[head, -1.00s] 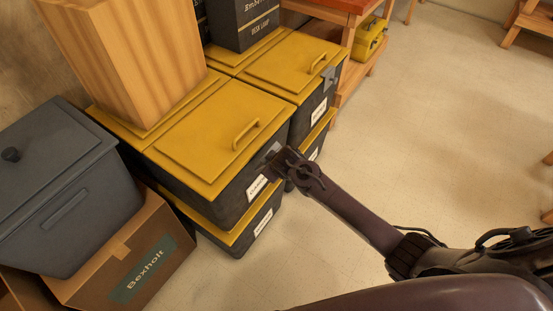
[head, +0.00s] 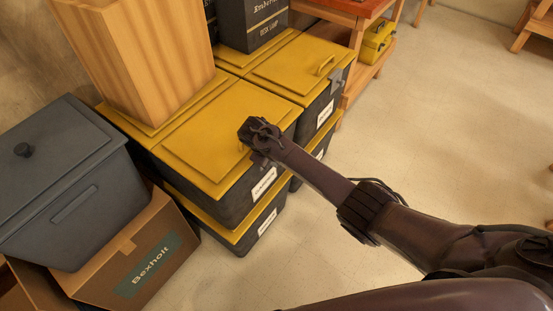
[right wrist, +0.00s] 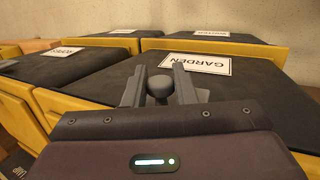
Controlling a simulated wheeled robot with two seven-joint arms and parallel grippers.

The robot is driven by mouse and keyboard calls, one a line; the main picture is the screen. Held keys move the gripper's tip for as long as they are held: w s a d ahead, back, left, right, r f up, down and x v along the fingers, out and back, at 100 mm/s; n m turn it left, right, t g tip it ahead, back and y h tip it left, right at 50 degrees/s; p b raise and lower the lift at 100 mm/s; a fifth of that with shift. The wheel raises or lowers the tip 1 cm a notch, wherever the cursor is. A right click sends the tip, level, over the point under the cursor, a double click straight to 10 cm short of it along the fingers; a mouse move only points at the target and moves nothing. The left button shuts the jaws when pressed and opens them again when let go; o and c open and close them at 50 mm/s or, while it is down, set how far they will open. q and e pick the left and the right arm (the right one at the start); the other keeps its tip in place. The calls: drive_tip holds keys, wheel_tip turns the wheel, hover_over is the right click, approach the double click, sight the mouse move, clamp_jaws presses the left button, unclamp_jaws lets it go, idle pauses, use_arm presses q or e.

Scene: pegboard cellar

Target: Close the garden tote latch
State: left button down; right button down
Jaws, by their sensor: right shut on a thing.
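The garden tote (head: 222,193) is the near upper one of the stacked dark bins with yellow lids. Its lid (head: 215,135) lies flat on it. A white label reading GARDEN (right wrist: 195,63) shows on its dark front in the right wrist view. My right gripper (head: 252,132) is at the front edge of that lid in the head view and hides the lid handle. In the right wrist view its fingers (right wrist: 160,92) are shut on a grey rounded piece (right wrist: 158,87), which looks like the tote's latch. The latch is mostly hidden in the head view. My left gripper is out of view.
A second yellow-lidded tote (head: 290,70) with a grey latch (head: 337,80) stands behind. A wooden planter (head: 135,60) stands on the lids. A grey bin (head: 60,185) and a cardboard box (head: 140,255) are at left. The floor (head: 440,110) at right is open.

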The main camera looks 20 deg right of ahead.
idle(0.4)
drive_tip(key=c, duration=1.3)
unclamp_jaws()
drive_tip(key=shift+o, duration=0.2)
drive_tip(key=v, duration=0.7)
drive_tip(key=shift+a+r+p, duration=0.2)
drive_tip(key=shift+r+p, duration=0.1)
drive_tip(key=shift+r, duration=0.05)
drive_tip(key=shift+s+f, duration=0.1)
